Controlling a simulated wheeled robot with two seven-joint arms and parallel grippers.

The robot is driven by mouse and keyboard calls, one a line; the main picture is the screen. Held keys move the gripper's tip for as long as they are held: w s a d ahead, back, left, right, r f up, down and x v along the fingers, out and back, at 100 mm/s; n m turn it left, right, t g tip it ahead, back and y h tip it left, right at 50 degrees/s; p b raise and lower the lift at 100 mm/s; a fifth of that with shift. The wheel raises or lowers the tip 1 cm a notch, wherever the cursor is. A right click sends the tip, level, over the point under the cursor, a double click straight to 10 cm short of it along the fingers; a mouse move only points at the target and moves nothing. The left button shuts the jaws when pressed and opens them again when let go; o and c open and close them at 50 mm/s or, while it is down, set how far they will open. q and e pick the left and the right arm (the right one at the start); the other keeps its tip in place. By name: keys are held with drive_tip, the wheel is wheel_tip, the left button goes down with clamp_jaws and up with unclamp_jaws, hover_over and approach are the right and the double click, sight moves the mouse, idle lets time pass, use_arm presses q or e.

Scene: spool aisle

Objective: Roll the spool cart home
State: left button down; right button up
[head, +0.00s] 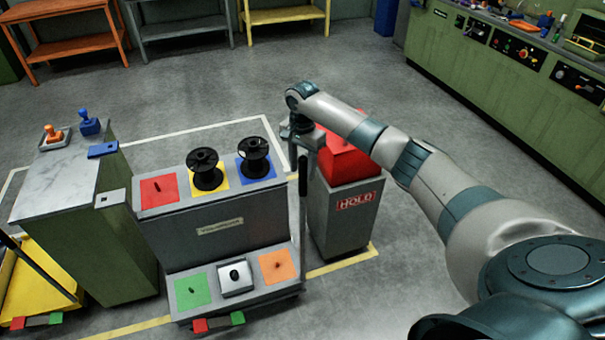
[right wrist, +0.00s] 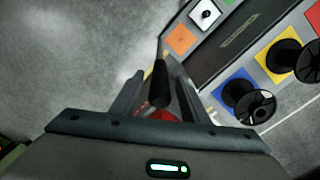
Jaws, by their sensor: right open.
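A grey two-step spool cart (head: 225,222) stands left of centre in the head view. Two black spools (head: 206,168) (head: 254,158) sit on its yellow and blue pads; the red pad is bare of a spool. A dark upright bar (head: 302,195) stands at its right side. My right gripper (head: 303,146) is over the top of that bar, its fingers partly hidden. In the right wrist view the gripper (right wrist: 157,92) is open, with the dark bar (right wrist: 159,80) between its fingers. Contact cannot be told. My left gripper is out of view.
A grey HOLD bin (head: 346,215) with a red top stands close right of the cart. A green cabinet (head: 120,225) is close on its left, with a yellow cart (head: 35,285) beyond. White and yellow floor lines surround them. The floor behind is clear.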

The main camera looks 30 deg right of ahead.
sight(303, 176)
drive_tip(key=shift+f+p, duration=0.3)
drive_tip(key=shift+f, duration=1.75)
clamp_jaws()
